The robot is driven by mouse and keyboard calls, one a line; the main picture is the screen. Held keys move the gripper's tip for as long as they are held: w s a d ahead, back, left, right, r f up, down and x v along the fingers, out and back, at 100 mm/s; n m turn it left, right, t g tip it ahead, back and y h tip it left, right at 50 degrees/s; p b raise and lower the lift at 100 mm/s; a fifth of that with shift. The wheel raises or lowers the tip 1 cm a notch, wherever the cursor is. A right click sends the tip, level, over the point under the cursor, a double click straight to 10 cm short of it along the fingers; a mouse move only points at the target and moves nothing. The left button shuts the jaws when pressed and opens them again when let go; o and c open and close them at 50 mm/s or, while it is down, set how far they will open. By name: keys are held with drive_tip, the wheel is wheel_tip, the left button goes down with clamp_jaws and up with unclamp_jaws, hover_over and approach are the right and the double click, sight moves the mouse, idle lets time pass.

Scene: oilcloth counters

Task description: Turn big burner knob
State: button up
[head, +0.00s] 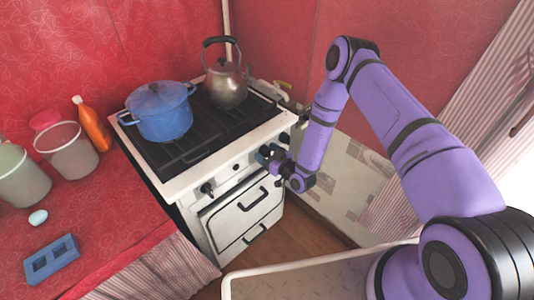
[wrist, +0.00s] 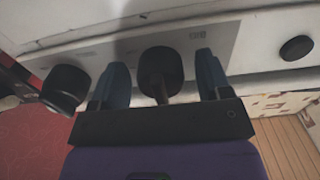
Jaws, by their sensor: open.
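The stove (head: 170,184) stands against the red wall with black control knobs along its white front panel. In the wrist view, a black knob (wrist: 160,68) with a downward-pointing bar sits between the two blue fingers of my gripper (wrist: 162,84). The fingers are open, one on each side, with a visible gap to the knob. Another knob (wrist: 65,86) is just left of the left finger, and a smaller round one (wrist: 297,48) is at the far right. In the head view, my gripper (head: 270,157) is at the right part of the panel and hides the knob there.
A blue pot (head: 160,115) and a kettle (head: 226,84) stand on the stove top. Oven handles (head: 252,200) stick out below the panel.

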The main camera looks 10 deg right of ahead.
drive_tip(key=c, duration=0.9)
drive_tip(key=shift+m, duration=0.4)
drive_tip(key=m, duration=0.3)
drive_tip(key=shift+m, duration=0.3)
drive_tip(key=shift+s+m, duration=0.1)
drive_tip(key=shift+m, duration=2.1)
drive_tip(key=o, duration=0.9)
